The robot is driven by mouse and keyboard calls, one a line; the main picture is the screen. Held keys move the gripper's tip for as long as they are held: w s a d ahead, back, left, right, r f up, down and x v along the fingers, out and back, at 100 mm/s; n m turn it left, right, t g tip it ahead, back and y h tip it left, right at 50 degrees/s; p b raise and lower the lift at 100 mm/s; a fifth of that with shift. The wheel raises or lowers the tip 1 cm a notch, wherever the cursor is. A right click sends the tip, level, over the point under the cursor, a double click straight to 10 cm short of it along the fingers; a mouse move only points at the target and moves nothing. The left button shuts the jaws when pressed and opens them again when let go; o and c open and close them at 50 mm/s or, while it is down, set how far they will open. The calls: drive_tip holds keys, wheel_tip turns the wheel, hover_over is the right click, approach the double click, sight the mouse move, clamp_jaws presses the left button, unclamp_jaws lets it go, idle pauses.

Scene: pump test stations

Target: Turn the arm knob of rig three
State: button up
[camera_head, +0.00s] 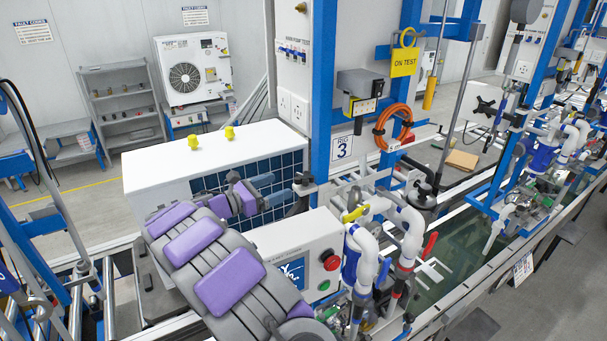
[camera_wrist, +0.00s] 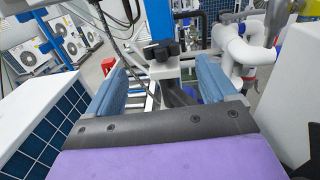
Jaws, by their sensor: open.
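Rig three is marked by a "RIG 3" sign (camera_head: 342,147) on a blue post. A black lobed knob (camera_head: 304,183) sits low on the post's left side, and I take it for the arm knob. In the wrist view the black knob (camera_wrist: 160,49) is ahead, between and a little beyond my fingertips, in front of the blue post. My gripper (camera_head: 266,188) is open and empty, with blue-grey fingers, left of the knob. In the wrist view my gripper (camera_wrist: 165,72) frames the knob without visible contact.
A white box with blue grid panels (camera_head: 205,158) stands close behind my arm. A control box with a red button (camera_head: 331,262) is below it. White pipes (camera_head: 366,255) stand to the right, also close by the right finger in the wrist view (camera_wrist: 236,48). An orange hose (camera_head: 393,122) hangs above.

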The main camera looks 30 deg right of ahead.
sight(305, 175)
drive_tip(key=d+p, duration=0.2)
drive_tip(key=d, duration=0.8)
drive_tip(key=shift+d, duration=0.3)
drive_tip(key=c, duration=1)
drive_tip(key=shift+o, duration=0.2)
drive_tip(key=shift+r, duration=0.1)
drive_tip(key=shift+g, duration=0.4)
drive_tip(key=shift+w+r+m+g, duration=0.1)
drive_tip(key=shift+m+g, duration=0.3)
drive_tip(key=shift+m, duration=0.2)
drive_tip(key=shift+g, duration=0.5)
